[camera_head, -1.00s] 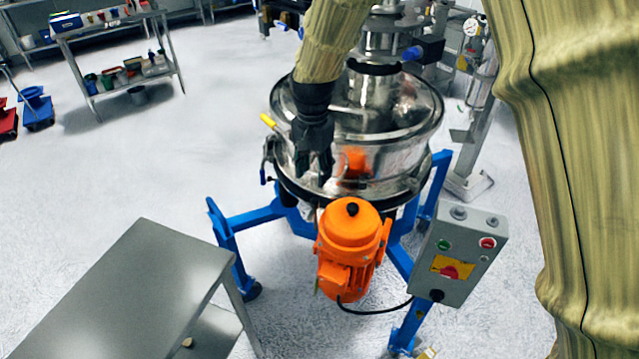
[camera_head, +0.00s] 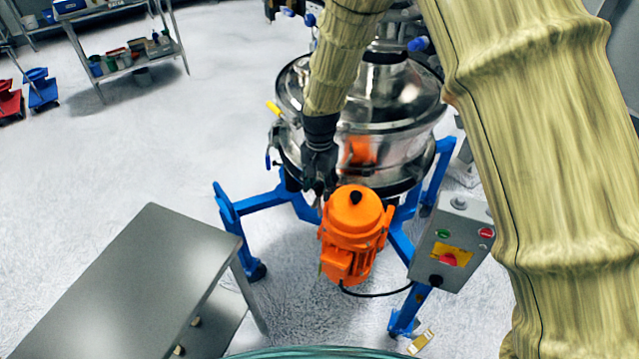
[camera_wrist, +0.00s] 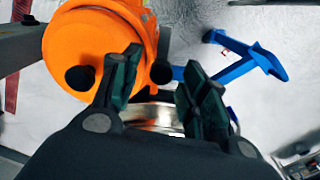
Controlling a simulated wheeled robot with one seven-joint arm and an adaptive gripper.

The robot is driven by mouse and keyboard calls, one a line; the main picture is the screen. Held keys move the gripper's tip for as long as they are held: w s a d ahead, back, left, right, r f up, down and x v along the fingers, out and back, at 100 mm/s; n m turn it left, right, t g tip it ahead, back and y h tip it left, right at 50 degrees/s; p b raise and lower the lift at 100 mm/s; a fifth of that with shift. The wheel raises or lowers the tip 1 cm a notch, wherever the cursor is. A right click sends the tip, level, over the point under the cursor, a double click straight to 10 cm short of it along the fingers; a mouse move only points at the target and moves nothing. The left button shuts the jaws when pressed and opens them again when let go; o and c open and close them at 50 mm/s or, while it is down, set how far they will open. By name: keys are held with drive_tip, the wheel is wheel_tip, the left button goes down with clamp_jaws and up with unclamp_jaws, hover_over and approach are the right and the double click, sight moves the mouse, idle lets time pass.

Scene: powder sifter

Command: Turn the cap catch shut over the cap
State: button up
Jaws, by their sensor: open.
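The steel sifter (camera_head: 400,155) stands on a blue frame, with a round lid and an orange motor (camera_head: 355,230) at its front. My gripper (camera_head: 319,186) is low at the sifter's front left, just left of the motor's top. In the wrist view my gripper (camera_wrist: 160,72) is open, its two dark fingers apart with nothing gripped between them. The motor (camera_wrist: 95,40) lies beyond the left finger, and part of a steel band shows low between the fingers. I cannot make out the cap or its catch; my gripper and arm hide part of the sifter's front left.
A yellow handle (camera_head: 273,107) and a blue handle (camera_head: 268,159) stick out at the sifter's left. A grey control box (camera_head: 450,245) stands right of the motor. A grey table (camera_head: 130,285) is at the lower left. Open floor lies left of the sifter.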

drive_tip(key=shift+a+f, duration=0.1)
drive_tip(key=shift+f, duration=0.2)
clamp_jaws()
